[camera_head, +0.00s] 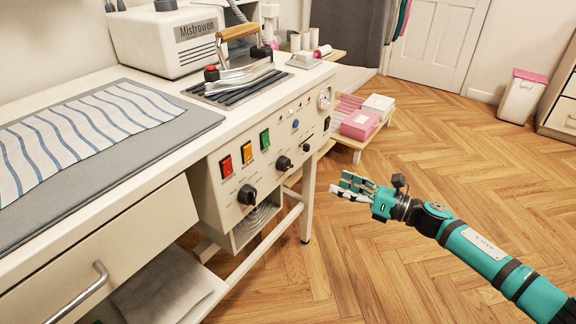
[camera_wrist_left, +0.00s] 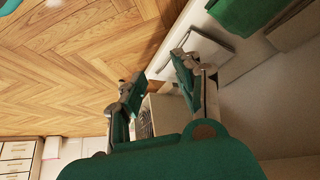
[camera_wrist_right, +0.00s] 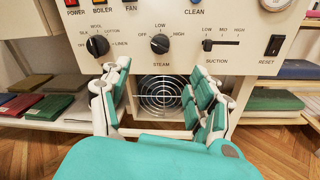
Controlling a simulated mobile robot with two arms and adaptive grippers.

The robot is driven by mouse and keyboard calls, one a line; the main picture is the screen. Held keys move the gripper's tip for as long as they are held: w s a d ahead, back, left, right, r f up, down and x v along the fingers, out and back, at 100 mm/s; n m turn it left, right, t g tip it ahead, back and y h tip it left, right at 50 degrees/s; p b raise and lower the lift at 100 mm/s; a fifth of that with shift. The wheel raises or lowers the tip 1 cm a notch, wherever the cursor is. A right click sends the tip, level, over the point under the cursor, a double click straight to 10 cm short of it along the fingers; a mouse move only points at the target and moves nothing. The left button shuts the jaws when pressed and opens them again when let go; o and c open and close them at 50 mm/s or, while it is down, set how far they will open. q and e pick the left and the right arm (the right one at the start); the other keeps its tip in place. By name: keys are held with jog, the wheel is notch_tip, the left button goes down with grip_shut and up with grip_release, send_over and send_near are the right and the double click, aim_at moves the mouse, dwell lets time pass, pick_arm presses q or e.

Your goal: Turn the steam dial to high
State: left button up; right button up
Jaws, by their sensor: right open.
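The steam dial is a black round knob on the cream front panel (camera_head: 225,211). It shows in the head view (camera_head: 283,163) and in the right wrist view (camera_wrist_right: 160,43), below a LOW label with HIGH at its right. Its exact setting is too small to tell. My right gripper (camera_head: 347,188) is open and empty, apart from the panel and to the right of it. In the right wrist view its fingers (camera_wrist_right: 160,92) stand apart below the steam dial. My left gripper (camera_wrist_left: 158,82) is open and empty in its wrist view, outside the head view.
A fabric dial (camera_wrist_right: 97,45) is left of the steam dial, and a suction slider (camera_wrist_right: 208,44) is right of it. A round grille (camera_wrist_right: 160,96) lies below. An iron (camera_head: 240,72) rests on the table. The wooden floor (camera_head: 400,150) around my right arm is clear.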

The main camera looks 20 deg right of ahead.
aim_at(291, 165)
jog(key=x, duration=1.4)
jog(key=shift+w+a+b, duration=0.15)
jog(key=shift+w+b, duration=0.15)
jog(key=shift+b, duration=0.05)
jog(key=shift+w+a, duration=0.3)
jog(key=shift+w, duration=0.05)
pick_arm(q)
jog(key=w, duration=0.1)
jog(key=w+d+r+t, duration=0.1)
jog(key=w+t, duration=0.1)
jog(key=w, duration=0.1)
jog(key=shift+d+r+h, duration=0.15)
jog(key=shift+r+h, duration=0.15)
pick_arm(e)
jog(key=c, duration=1.1)
pick_arm(q)
jog(key=shift+s, duration=0.1)
pick_arm(e)
jog(key=shift+c, duration=0.2)
